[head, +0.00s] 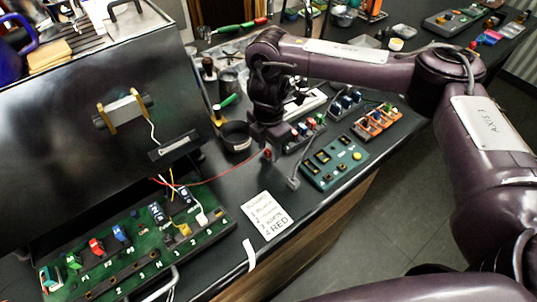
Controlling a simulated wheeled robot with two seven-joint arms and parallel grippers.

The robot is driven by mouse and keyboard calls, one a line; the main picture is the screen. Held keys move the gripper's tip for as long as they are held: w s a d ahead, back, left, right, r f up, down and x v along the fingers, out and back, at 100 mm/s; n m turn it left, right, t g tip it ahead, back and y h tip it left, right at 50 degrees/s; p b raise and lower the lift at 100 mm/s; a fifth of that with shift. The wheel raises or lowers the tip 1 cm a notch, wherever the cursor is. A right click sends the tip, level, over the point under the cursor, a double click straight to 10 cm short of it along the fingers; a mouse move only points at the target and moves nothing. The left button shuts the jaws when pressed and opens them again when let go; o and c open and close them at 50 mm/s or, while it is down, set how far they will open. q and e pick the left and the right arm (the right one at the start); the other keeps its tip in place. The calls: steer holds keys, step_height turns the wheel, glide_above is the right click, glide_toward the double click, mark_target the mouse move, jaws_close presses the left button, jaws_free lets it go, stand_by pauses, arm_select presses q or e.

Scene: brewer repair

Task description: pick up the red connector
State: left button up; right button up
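My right gripper (266,138) points down just above and behind this connector. Its fingers are small and dark, so I cannot tell whether they are open or shut, or whether they touch the connector. Another red block (96,246) sits on the green circuit board (128,262) at lower left, between a green and a blue one. My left gripper is out of view.
The metal brewer (60,140) fills the left. A black cup (236,136) stands left of my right gripper. A teal socket board (334,163) and module racks lie to its right. A paper note (266,215) reading "4 RED" lies near the bench edge.

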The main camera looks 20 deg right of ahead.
jaws_close()
steer(key=shift+r, duration=0.15)
